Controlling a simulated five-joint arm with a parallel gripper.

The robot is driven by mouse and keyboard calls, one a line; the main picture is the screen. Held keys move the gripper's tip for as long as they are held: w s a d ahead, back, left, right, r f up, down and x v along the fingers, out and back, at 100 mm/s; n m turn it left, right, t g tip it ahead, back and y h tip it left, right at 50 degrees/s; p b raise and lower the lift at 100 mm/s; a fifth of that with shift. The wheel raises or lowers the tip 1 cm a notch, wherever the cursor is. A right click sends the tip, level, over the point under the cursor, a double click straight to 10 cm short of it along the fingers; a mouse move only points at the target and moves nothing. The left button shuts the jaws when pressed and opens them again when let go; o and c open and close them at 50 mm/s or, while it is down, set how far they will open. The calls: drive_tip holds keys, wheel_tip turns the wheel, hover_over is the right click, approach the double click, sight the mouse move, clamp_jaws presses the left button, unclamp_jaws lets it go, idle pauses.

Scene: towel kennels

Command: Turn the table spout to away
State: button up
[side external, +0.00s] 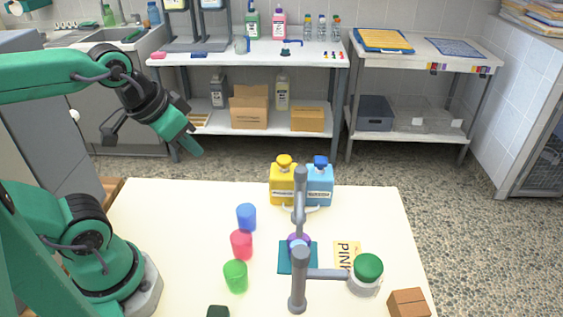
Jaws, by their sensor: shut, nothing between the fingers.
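The grey table spout (299,282) stands near the front of the white table, right of centre. Its thick upright post is in front, and a thin grey bar runs right from it to a white jar with a green lid (367,268). A second grey upright piece (300,196) shows behind it, before the bottles; whether the two join is hard to tell. A purple round thing (298,241) sits between them on a teal square (284,258), partly hidden. My gripper (194,147) is shut and empty, high above the table's far left, well apart from the spout.
Blue (246,217), red (241,245) and green (235,276) cups stand left of the spout. Yellow (282,183) and blue (320,185) bottles stand behind it. A yellow card (346,253) and brown block (408,303) lie right. The table's left part is clear.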

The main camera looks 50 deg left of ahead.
drive_tip(key=o, duration=0.7)
drive_tip(key=shift+w+r, duration=0.1)
drive_tip(key=o, duration=0.3)
drive_tip(key=shift+w+d, duration=0.1)
drive_tip(key=shift+w, duration=0.1)
drive_tip(key=shift+o, duration=0.2)
drive_tip(key=g, duration=0.5)
hover_over(301, 169)
drive_tip(key=f, duration=0.3)
drive_tip(key=shift+s+a, duration=0.2)
drive_tip(key=shift+s, duration=0.05)
drive_tip(key=shift+w+d+f+g, duration=0.15)
drive_tip(key=shift+w+d+g, duration=0.05)
drive_tip(key=shift+w+g, duration=0.1)
drive_tip(key=shift+f, duration=0.1)
drive_tip(key=shift+f, duration=3.85)
